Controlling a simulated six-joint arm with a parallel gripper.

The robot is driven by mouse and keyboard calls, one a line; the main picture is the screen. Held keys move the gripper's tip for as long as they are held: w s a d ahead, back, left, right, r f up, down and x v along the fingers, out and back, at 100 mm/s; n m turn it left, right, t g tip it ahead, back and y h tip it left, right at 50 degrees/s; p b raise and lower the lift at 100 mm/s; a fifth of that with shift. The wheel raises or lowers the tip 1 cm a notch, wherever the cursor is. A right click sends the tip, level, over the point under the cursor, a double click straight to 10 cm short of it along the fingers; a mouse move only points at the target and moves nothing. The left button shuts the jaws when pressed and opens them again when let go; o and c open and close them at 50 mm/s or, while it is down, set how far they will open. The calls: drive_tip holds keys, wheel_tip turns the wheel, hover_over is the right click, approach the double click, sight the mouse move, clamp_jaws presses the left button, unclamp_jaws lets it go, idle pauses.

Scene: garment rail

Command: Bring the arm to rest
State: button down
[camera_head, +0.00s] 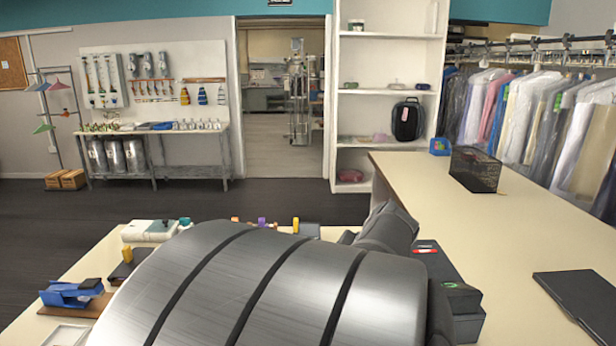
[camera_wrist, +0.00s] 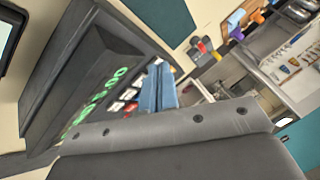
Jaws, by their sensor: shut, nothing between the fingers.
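My gripper (camera_wrist: 158,88) shows in the wrist view as two blue fingers side by side, shut with nothing between them. The grey wrist body fills the bottom of that view. Beyond the fingers, close in the picture, is a dark device (camera_wrist: 85,70) with green lit digits and several keys; I cannot tell the gap between it and the fingers. In the head view my large grey arm covers the lower middle, and my gripper is hidden there.
The counter (camera_head: 520,240) holds a black wire basket (camera_head: 475,169), a dark flat folder (camera_head: 583,296) and a blue tape dispenser (camera_head: 70,293). Bagged garments (camera_head: 545,115) hang on the rail at the right. Shelves (camera_head: 388,62) and a workbench (camera_head: 150,128) stand behind.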

drive_tip(key=w+d+r+m, duration=0.1)
drive_tip(key=w+r, duration=0.1)
drive_tip(key=w, duration=0.2)
drive_tip(key=w+d+r+m+g, duration=0.1)
drive_tip(key=w+d+r+m, duration=0.1)
drive_tip(key=w, duration=0.3)
drive_tip(key=shift+w+d+r+g, duration=0.3)
drive_tip(key=shift+r, duration=0.2)
